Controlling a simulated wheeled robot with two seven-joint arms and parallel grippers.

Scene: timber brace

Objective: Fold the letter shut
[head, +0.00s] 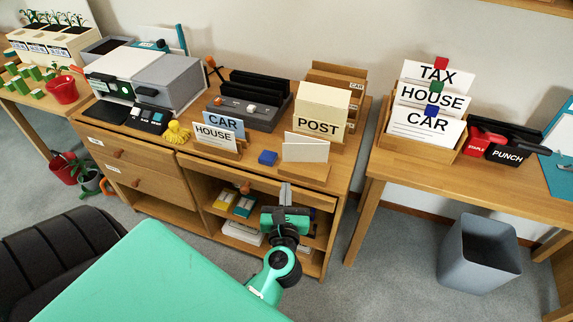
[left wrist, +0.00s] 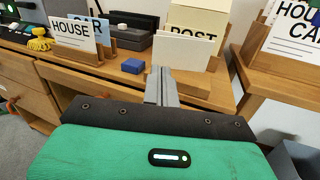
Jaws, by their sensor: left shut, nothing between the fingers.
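The letter (head: 305,148) is a blank white sheet whose visible panel stands up on a low wooden board (head: 303,173) at the front right of the middle desk. It also shows in the left wrist view (left wrist: 181,53), just beyond the fingertips. Whether a second panel lies flat behind it is hidden. My left gripper (head: 286,187) is shut and empty, its fingers pointing at the desk's front edge, just in front of and below the letter. In the left wrist view the fingers (left wrist: 161,72) look close to the letter's lower left, but I cannot tell whether they touch it. My right gripper is not in view.
A cream POST box (head: 319,108) stands behind the letter. A blue block (head: 267,158) and a card holder with HOUSE (head: 214,138) and CAR cards stand left. The right desk holds a TAX, HOUSE, CAR file box (head: 390,143) and a black punch (head: 507,154). A grey bin (head: 478,255) stands below.

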